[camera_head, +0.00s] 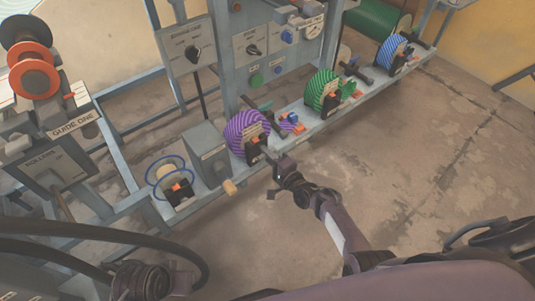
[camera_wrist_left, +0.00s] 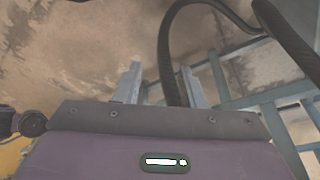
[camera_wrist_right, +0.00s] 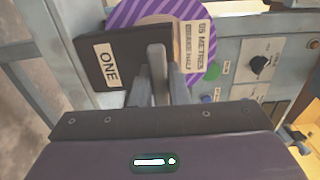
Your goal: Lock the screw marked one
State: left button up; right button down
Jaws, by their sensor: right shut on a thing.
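The black block marked ONE (camera_wrist_right: 108,62) shows beside the purple striped roll (camera_wrist_right: 150,12) in the right wrist view. In the head view the same roll (camera_head: 245,131) sits on the rail, with the block (camera_head: 256,151) at its lower right. My right gripper (camera_wrist_right: 157,92) is shut on a grey upright bar (camera_wrist_right: 156,58) in front of the block. The bar appears to be the screw's handle; its far end is hidden. My right gripper also shows in the head view (camera_head: 272,162). My left gripper (camera_wrist_left: 162,82) is open and empty, away from the rail.
A green striped roll (camera_head: 322,90) and a blue striped roll (camera_head: 391,50) stand farther along the rail. A grey box (camera_head: 207,154) and blue wire rings (camera_head: 163,181) are left of the purple roll. Panels with knobs (camera_head: 193,53) stand behind.

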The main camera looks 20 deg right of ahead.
jog(key=c, duration=1.4)
grip_release()
